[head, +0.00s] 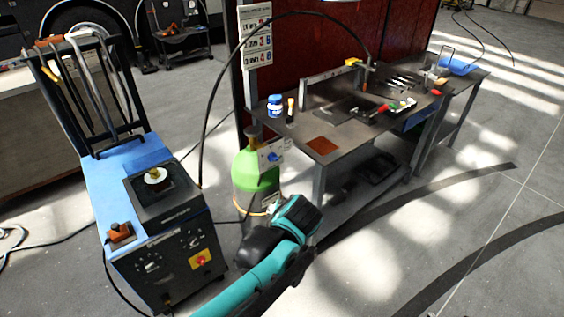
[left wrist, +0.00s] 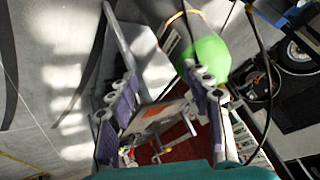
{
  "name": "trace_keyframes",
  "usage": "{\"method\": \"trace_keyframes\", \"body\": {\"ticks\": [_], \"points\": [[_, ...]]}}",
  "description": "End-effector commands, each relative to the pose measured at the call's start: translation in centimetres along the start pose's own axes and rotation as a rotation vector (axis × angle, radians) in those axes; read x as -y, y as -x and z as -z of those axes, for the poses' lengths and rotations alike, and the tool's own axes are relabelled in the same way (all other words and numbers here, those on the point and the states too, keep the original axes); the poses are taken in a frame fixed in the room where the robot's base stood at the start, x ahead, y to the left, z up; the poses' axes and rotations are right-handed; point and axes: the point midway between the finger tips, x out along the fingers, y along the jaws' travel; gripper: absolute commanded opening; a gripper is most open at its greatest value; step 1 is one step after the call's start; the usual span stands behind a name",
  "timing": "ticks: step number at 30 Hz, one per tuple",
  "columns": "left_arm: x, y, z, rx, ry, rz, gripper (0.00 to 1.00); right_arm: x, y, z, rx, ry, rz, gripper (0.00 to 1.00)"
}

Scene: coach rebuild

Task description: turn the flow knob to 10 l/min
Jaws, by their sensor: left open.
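A green gas cylinder (head: 256,174) stands beside the workbench, with a small grey panel (head: 268,159) at its top. A small blue knob (head: 273,157) shows on that panel; its scale and setting are too small to read. My left arm's teal wrist (head: 296,216) is in front of and below the cylinder in the head view; its fingers are hidden there. In the left wrist view my left gripper (left wrist: 162,100) is open with nothing held between its fingers. The green cylinder (left wrist: 208,57) is beside the right finger in that view. My right gripper is not seen.
A black welding machine (head: 170,240) on a blue cart (head: 103,180) stands left of the cylinder. The steel workbench (head: 345,150) with tools is to the right. A black hose (head: 203,130) arches above the cylinder. Floor to the right is clear.

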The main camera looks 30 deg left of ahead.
Motion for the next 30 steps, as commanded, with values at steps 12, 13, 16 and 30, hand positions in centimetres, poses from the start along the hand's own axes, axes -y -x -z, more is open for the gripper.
{"method": "trace_keyframes", "body": {"ticks": [12, 13, 16, 30], "points": [[2.4, -7.1, 10.1, -0.194, 0.141, 0.454, 0.50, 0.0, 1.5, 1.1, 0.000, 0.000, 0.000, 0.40], [2.4, -7.6, 10.7, -0.221, 0.156, 0.488, 0.50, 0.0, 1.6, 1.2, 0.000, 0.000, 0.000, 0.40], [2.1, -9.0, 12.3, -0.321, 0.203, 0.594, 0.50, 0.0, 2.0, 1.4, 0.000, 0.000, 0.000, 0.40], [1.3, -11.3, 13.7, -0.588, 0.311, 0.786, 0.50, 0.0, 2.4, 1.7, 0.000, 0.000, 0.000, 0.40]]}}
